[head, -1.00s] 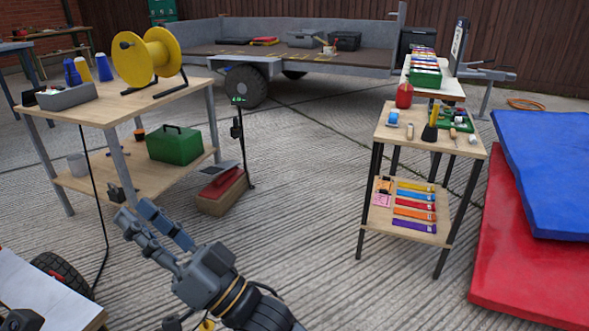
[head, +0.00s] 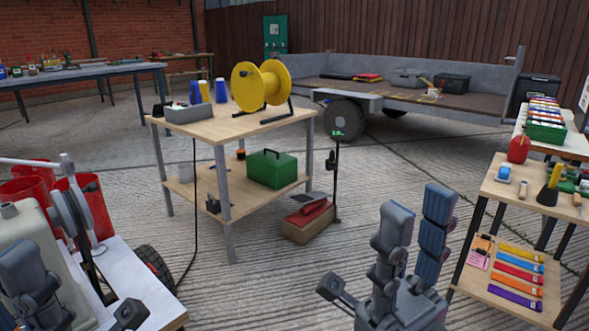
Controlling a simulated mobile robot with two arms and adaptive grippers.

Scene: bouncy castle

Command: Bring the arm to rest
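My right gripper (head: 388,245) is at the bottom right of centre in the head view. Its grey fingers point up and stand apart from the thumb, with nothing between them. It is over the concrete floor, between the wooden tool bench and the small shelf stand, touching neither. At the lower left edge, grey finger parts of what looks like my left gripper (head: 32,272) show over a white cart. Most of it is cut off by the frame, so its opening is unclear.
The wooden bench (head: 235,128) holds a yellow reel (head: 260,85) and a green toolbox (head: 272,169). The shelf stand (head: 505,190) is at right. The white cart (head: 130,285) with red buckets (head: 85,207) is at left. A trailer (head: 395,90) stands behind. Open floor lies in the middle.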

